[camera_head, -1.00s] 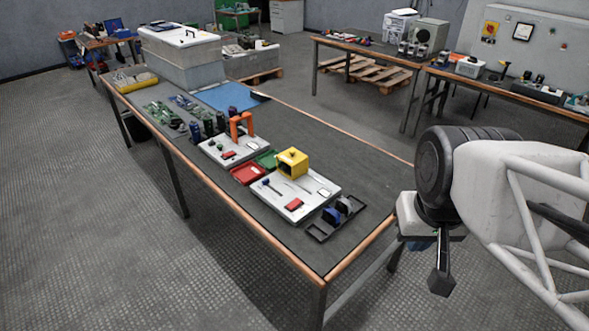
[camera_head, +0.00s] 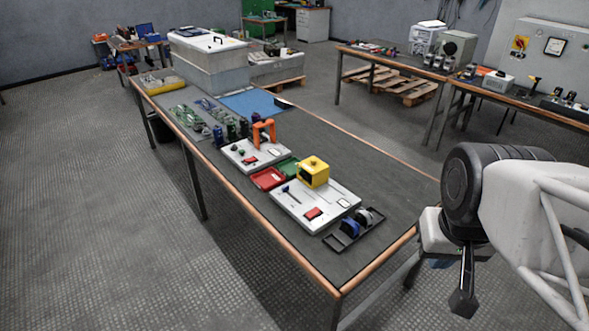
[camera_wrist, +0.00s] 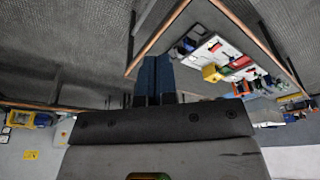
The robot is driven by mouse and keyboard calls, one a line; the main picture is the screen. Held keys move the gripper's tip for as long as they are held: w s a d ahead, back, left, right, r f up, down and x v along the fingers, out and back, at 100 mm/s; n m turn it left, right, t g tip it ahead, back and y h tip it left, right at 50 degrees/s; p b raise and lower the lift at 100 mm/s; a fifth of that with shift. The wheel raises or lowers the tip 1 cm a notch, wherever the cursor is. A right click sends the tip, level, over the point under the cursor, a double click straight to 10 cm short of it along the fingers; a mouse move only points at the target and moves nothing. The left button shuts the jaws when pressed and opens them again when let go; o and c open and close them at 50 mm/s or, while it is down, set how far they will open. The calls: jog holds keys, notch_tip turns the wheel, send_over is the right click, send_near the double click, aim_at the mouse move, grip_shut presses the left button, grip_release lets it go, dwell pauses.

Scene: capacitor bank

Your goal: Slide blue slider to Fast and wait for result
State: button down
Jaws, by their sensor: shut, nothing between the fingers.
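A white board (camera_head: 292,208) with a yellow box (camera_head: 313,172) and a red block (camera_head: 313,213) lies on the near part of the long table. A small dark blue piece (camera_head: 286,190) sits at the board's left side; I cannot tell whether it is the blue slider. No "Fast" label is readable. My gripper (camera_head: 463,302) is shut and empty, pointing down off the table's right end, well apart from the board. In the wrist view its dark blue fingers (camera_wrist: 153,80) are together, and the white board (camera_wrist: 225,55) shows beyond them at upper right.
A black tray (camera_head: 338,244) with blue and grey pieces lies by the board's near right side. A second white board (camera_head: 240,153) with an orange frame (camera_head: 263,133) and a red tray (camera_head: 268,179) lie farther along. Bare tabletop (camera_head: 385,200) lies to the board's right.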

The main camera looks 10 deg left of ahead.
jog(key=c, duration=1.5)
grip_release()
jog(key=shift+c, duration=0.2)
jog(key=shift+o, duration=0.9)
jog(key=shift+w+r, duration=0.1)
jog(key=shift+w, duration=0.1)
jog(key=w+a+f+n, duration=0.1)
jog(key=w+a+n, duration=0.35)
jog(key=w, duration=0.65)
jog(key=w+a+f+n+g, duration=0.1)
jog(key=w+a+n, duration=0.35)
jog(key=w, duration=0.75)
jog(key=w+a+f+n, duration=0.1)
jog(key=w+a+n, duration=0.3)
jog(key=w, duration=0.7)
jog(key=w+a+f+n, duration=0.4)
jog(key=w+a+f, duration=0.2)
jog(key=w+f, duration=0.1)
jog(key=w+a+f+n+g, duration=0.1)
jog(key=w+a+f+n, duration=0.4)
jog(key=w+f, duration=0.3)
jog(key=w+a+f+n, duration=0.5)
jog(key=w+a+f, duration=0.2)
jog(key=a+f, duration=0.1)
jog(key=shift+w+f+g, duration=0.15)
jog(key=shift+f+g, duration=0.15)
jog(key=shift+f, duration=0.1)
